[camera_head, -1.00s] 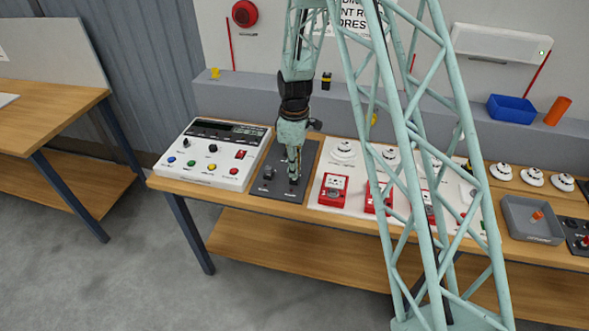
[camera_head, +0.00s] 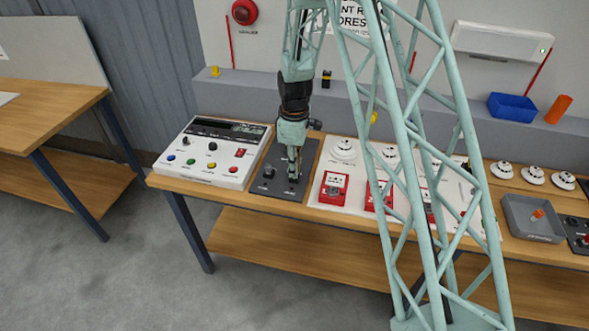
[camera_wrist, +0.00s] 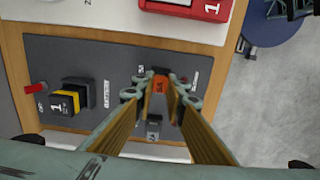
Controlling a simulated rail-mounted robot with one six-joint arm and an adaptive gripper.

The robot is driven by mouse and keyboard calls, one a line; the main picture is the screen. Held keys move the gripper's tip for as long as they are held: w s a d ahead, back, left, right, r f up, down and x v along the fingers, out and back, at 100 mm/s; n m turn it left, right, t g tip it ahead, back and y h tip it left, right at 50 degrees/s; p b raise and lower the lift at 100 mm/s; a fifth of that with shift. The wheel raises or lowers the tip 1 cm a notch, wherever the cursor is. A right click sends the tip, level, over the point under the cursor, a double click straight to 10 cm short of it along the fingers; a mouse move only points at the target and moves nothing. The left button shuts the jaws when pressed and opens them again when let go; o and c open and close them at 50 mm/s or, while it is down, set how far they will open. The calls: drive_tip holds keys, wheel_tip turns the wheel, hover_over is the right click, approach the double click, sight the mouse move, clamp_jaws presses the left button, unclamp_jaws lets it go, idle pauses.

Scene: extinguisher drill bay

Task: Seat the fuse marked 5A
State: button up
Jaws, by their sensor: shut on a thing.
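An orange fuse (camera_wrist: 160,83) shows in the wrist view between the fingertips of my gripper (camera_wrist: 161,90). My gripper is shut on it; its marking is too small to read surely. The fingers are over a dark grey panel (camera_wrist: 60,55). A small grey block (camera_wrist: 153,128) on the panel shows between the fingers. I cannot tell whether the fuse touches the panel or is in a holder. In the head view my gripper (camera_head: 294,173) is low over the same panel (camera_head: 271,166), and the fuse cannot be made out.
A white control box (camera_head: 213,152) stands left of the panel. Red call points (camera_head: 333,188) are to the right. A grey tray (camera_head: 530,237) holds an orange piece.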

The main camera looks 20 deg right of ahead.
drive_tip(key=shift+f, duration=0.25)
idle(0.3)
drive_tip(key=o, duration=0.7)
drive_tip(key=shift+o, duration=0.2)
drive_tip(key=o, duration=0.3)
drive_tip(key=shift+r, duration=0.15)
drive_tip(key=shift+r+p, duration=1.05)
drive_tip(key=shift+r, duration=2.35)
